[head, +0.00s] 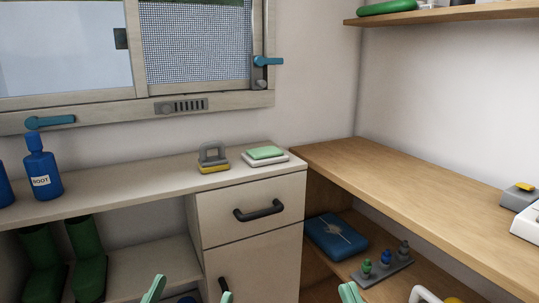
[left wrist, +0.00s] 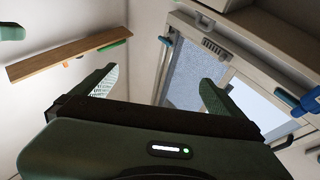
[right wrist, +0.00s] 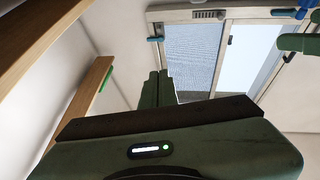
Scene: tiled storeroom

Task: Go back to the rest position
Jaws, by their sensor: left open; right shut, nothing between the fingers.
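My left gripper (head: 190,293) shows at the bottom edge of the head view, its two pale green fingertips well apart in front of the white cabinet. In the left wrist view its fingers (left wrist: 158,92) are spread with nothing between them. My right gripper (head: 350,292) shows only a pale green tip at the bottom edge, right of the left one. In the right wrist view its fingers (right wrist: 158,90) are together and empty. Both wrist views look up toward the window and wall.
A white cabinet (head: 120,192) carries a blue bottle (head: 42,170), a grey-handled scrubber (head: 213,158) and stacked sponges (head: 265,155). A wooden counter (head: 400,180) runs along the right, with a blue packet (head: 335,238) below. A high shelf (head: 450,14) and window (head: 200,45) are above.

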